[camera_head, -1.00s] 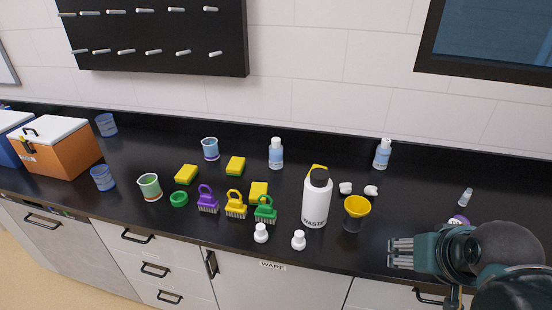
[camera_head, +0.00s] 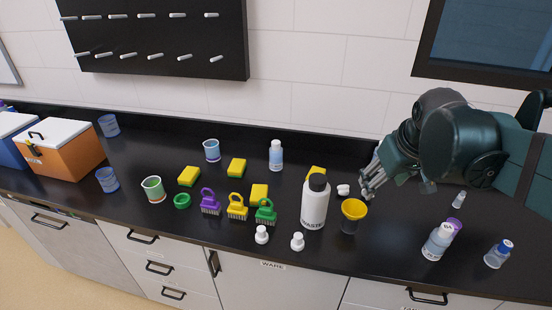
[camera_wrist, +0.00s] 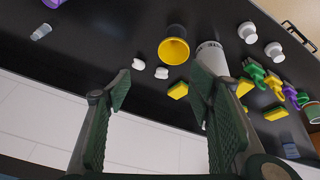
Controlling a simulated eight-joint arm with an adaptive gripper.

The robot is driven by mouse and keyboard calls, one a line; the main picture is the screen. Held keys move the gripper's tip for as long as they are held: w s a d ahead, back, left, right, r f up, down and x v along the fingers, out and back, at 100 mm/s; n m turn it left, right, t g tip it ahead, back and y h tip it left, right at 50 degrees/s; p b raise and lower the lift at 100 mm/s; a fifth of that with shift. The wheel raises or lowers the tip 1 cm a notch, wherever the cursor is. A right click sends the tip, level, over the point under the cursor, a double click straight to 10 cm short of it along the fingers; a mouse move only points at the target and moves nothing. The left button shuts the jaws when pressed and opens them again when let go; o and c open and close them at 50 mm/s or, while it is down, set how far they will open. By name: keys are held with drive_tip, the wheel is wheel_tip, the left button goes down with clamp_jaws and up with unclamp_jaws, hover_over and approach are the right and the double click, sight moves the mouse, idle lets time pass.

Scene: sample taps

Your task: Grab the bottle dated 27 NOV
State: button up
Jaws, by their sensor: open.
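Several bottles show in the head view, and their dates are too small to read. A white-capped bottle with blue liquid (camera_head: 276,156) stands upright near the wall. At the front right stand a bottle with a pale label (camera_head: 436,243), a purple-capped one (camera_head: 453,228) partly behind it, and a blue-capped one (camera_head: 498,254). My gripper (camera_head: 369,189) is open and empty, above the counter just behind the yellow funnel. In the wrist view its fingers (camera_wrist: 161,90) are spread with nothing between the tips. The bottle seen earlier at the back right is hidden by my arm.
A white waste bottle (camera_head: 315,203) and a cup with a yellow funnel (camera_head: 353,211) stand left of my gripper. White lumps (camera_wrist: 150,68) lie near them. A small vial (camera_wrist: 41,32) lies apart. Brushes (camera_head: 237,206) and sponges (camera_head: 237,168) crowd the middle.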

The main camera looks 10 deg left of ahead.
drive_tip(key=w+a+r+n+g+p, duration=0.1)
drive_tip(key=w+a+r+n+p, duration=0.2)
drive_tip(key=w+a, duration=0.65)
drive_tip(key=n+g+p, duration=0.3)
drive_tip(key=n+p, duration=0.3)
drive_tip(key=p, duration=0.1)
hover_over(276, 142)
drive_tip(key=s+d, duration=0.4)
drive_tip(key=d, duration=0.6)
wheel_tip(276, 142, down, 7)
drive_tip(key=w+a+f+n+p, duration=0.1)
drive_tip(key=a+f, duration=0.2)
drive_tip(key=w+a+f+n+p, duration=0.1)
drive_tip(key=a+f, duration=0.2)
drive_tip(key=w+a+f+n+g+p, duration=0.1)
drive_tip(key=w+a+f, duration=0.1)
drive_tip(key=a+f, duration=0.1)
drive_tip(key=shift+a+h+p, duration=0.3)
drive_tip(key=shift+a, duration=0.1)
drive_tip(key=shift+a+f, duration=0.15)
drive_tip(key=shift+f, duration=0.05)
drive_tip(key=shift+f, duration=1.3)
drive_tip(key=shift+f+p, duration=0.45)
drive_tip(key=shift+f, duration=2.15)
